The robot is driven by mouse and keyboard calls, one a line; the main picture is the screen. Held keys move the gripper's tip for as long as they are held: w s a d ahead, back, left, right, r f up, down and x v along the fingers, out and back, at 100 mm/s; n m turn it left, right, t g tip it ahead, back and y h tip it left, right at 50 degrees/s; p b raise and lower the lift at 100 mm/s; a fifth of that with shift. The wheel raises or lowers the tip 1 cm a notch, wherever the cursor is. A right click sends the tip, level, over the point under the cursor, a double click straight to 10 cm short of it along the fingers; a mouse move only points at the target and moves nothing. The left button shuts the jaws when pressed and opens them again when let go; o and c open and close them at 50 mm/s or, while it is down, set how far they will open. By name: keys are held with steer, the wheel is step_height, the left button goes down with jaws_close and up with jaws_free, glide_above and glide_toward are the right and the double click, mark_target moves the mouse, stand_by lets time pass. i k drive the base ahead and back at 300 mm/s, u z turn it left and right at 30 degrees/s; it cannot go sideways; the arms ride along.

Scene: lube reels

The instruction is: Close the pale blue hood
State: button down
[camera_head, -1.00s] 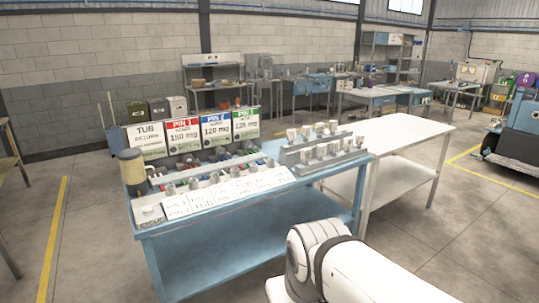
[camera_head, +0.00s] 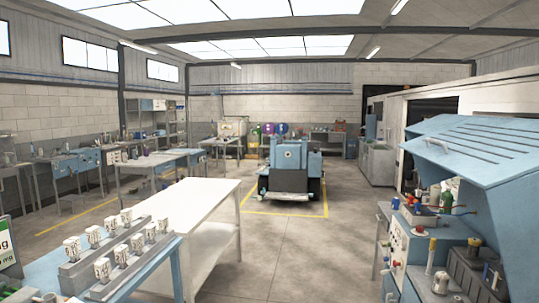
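The pale blue hood (camera_head: 478,150) is at the right of the head view.
A white table (camera_head: 185,205) stands left of centre, and a blue bench with racks of white cups (camera_head: 122,240) is at the lower left. A blue machine (camera_head: 290,165) stands farther back inside yellow floor lines. Clear floor (camera_head: 310,250) lies between the white table and the cabinet.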

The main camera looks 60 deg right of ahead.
mark_target(500, 156)
steer(key=z, duration=2.1)
steer(key=i, duration=1.35)
steer(key=z, duration=2.65)
